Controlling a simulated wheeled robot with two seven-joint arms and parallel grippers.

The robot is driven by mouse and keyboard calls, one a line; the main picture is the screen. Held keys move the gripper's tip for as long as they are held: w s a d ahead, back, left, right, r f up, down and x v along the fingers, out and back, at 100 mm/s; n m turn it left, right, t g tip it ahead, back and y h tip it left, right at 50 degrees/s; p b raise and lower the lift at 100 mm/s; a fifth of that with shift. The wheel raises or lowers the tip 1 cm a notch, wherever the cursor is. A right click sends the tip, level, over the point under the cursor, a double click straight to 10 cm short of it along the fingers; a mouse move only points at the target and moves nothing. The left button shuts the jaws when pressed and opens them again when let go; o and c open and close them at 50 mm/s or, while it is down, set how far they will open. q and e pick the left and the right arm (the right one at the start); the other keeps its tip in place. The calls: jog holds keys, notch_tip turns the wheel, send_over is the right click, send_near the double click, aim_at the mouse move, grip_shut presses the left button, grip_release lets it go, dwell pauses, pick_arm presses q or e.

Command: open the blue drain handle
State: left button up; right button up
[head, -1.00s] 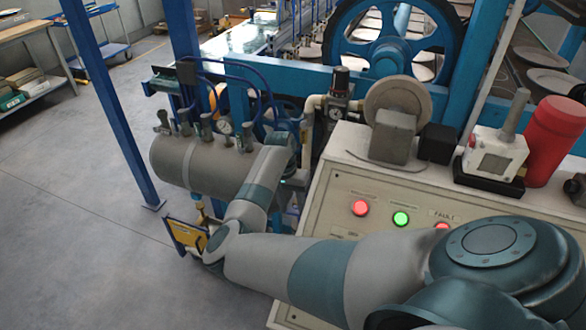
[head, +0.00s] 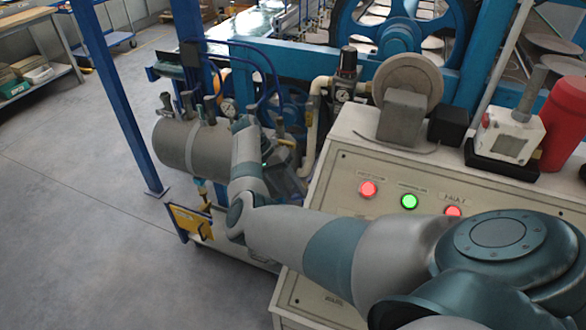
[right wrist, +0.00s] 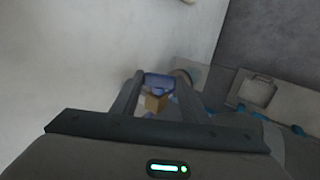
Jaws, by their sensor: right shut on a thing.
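In the right wrist view the blue drain handle (right wrist: 159,79) sits between the two dark fingers of my right gripper (right wrist: 158,84), which is shut on it. A small brass-coloured valve body (right wrist: 156,103) shows just beside the handle, also between the fingers. In the head view my right gripper (head: 288,172) is a dark shape beside the right end of the grey tank. Its fingertips and the handle are hidden there. My left gripper is not in view.
The grey tank (head: 190,148) with gauges and levers lies left of the gripper. The control cabinet (head: 335,185) with lit buttons stands close on the right. A blue post (head: 115,100) and a yellow plate (head: 190,222) are on the left. Open floor lies further left.

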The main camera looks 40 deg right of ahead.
jog(key=shift+r, duration=0.1)
jog(key=o, duration=1.1)
jog(key=shift+c, duration=0.2)
jog(key=shift+w, duration=0.1)
jog(key=shift+b+v, duration=0.35)
jog(key=shift+v, duration=0.45)
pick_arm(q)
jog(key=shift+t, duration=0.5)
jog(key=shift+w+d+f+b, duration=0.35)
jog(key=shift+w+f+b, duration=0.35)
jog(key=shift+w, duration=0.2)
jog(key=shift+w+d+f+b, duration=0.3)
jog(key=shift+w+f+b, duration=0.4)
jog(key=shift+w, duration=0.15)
pick_arm(e)
jog(key=v, duration=1.5)
jog(key=shift+r, duration=0.3)
jog(key=shift+w+a, duration=0.1)
jog(key=shift+a, duration=0.05)
